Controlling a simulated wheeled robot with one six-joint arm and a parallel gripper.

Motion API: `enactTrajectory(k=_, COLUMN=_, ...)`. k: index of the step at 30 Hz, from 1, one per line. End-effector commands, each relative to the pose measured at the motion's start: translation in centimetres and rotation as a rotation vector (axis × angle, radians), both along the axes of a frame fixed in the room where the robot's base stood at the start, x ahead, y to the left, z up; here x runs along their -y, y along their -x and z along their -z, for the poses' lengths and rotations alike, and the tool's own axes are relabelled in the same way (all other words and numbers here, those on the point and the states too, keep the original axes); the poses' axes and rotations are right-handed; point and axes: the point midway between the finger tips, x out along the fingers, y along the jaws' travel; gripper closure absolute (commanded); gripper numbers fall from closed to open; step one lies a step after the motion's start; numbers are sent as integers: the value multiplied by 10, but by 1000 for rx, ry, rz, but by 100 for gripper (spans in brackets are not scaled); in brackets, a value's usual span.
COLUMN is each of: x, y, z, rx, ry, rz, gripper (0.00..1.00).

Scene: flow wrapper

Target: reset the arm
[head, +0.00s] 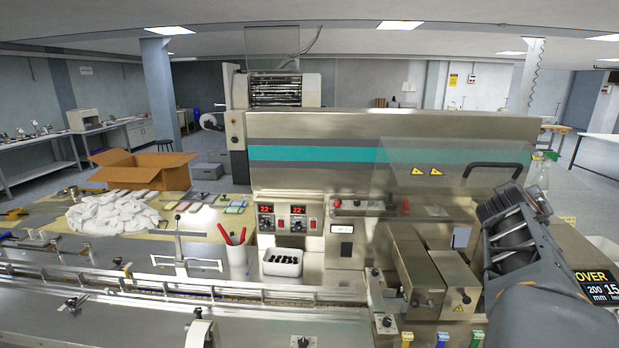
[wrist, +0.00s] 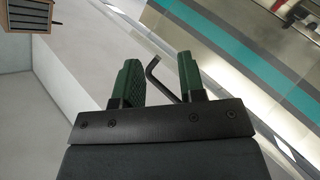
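My gripper (wrist: 158,60) shows in the wrist view with its two green-padded fingers apart. A bent black bar shows between and beyond the fingers. It looks like the black handle (head: 494,168) of the machine's clear cover, seen in the background, and I see no object gripped. In the head view my arm (head: 515,235) is raised at the right, in front of the machine's right end. The fingers cannot be made out clearly there.
The flow wrapper (head: 340,128) with its teal stripe fills the middle. Its conveyor (head: 150,290) runs along the front left.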

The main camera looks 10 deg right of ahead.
Motion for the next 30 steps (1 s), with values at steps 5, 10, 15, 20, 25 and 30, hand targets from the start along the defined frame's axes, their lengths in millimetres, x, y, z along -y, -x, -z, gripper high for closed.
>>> enactTrajectory(k=5, x=-95, y=0, z=112, rx=-104, ry=-410, rz=-8, gripper=63)
enactTrajectory(k=10, x=-197, y=16, z=192, rx=-251, ry=-731, rz=-87, gripper=63)
enactTrajectory(k=15, x=-289, y=41, z=243, rx=-377, ry=-941, rz=-212, gripper=63)
enactTrajectory(k=20, x=-337, y=51, z=255, rx=-428, ry=-948, rz=-363, gripper=63)
enactTrajectory(k=25, x=-356, y=51, z=248, rx=-438, ry=-922, rz=-449, gripper=63)
enactTrajectory(k=30, x=-360, y=50, z=248, rx=-447, ry=-918, rz=-465, gripper=63)
